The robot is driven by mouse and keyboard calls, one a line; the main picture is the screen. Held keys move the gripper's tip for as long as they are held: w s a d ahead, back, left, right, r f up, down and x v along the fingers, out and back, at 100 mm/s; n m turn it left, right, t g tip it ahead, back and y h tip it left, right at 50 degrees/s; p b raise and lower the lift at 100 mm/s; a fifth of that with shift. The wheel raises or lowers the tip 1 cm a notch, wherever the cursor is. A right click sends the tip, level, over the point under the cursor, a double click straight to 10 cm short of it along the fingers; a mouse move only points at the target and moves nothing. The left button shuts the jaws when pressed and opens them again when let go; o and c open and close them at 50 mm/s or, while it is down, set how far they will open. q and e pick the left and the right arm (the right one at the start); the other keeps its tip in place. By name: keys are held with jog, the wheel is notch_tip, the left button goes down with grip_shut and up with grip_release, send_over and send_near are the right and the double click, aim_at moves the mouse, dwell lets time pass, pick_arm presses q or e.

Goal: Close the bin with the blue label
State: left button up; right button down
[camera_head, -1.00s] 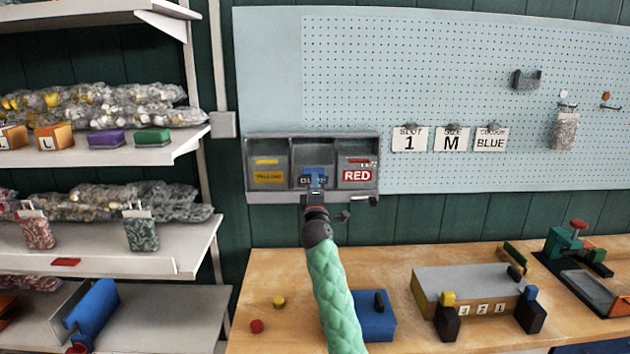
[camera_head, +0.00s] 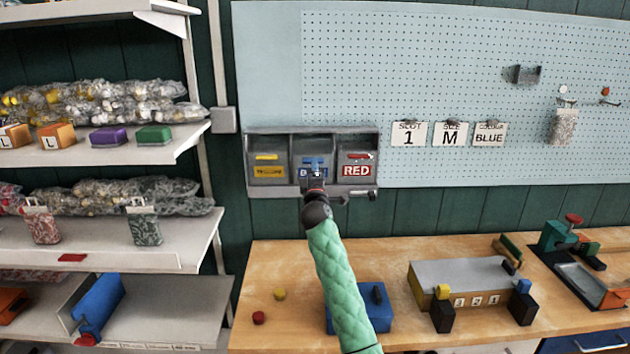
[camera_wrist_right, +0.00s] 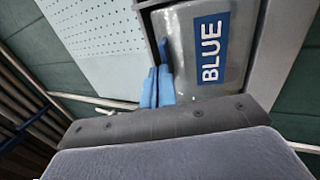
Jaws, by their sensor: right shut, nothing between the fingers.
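The bin with the blue label (camera_head: 303,172) is the middle one of a grey three-bin rack (camera_head: 375,181) on the wall. Its front looks about level with the neighbouring fronts. In the right wrist view its grey front (camera_wrist_right: 180,30) and BLUE label (camera_wrist_right: 210,48) show large. My right gripper (camera_head: 315,166) is shut and empty in front of this bin, covering part of the label. In the wrist view its blue fingers (camera_wrist_right: 157,86) lie together at the front's edge; I cannot tell whether they touch. My left gripper is out of view.
The yellow-label bin (camera_head: 269,171) and red-label bin (camera_head: 356,170) flank the blue one. Below are a wooden bench (camera_head: 395,258) with a blue block (camera_head: 375,297) and a grey fixture (camera_head: 462,275). Loaded shelves (camera_head: 130,255) stand at left; a pegboard (camera_head: 420,80) spans the right.

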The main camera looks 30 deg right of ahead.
jog(key=shift+w+d+r+b, duration=0.2)
jog(key=shift+w+d+r, duration=0.1)
jog(key=shift+w+r, duration=0.2)
jog(key=shift+w+d+r+b, duration=0.15)
jog(key=shift+w+d+r, duration=0.15)
jog(key=shift+w+r, duration=0.15)
jog(key=shift+r, duration=0.1)
dwell(0.4)
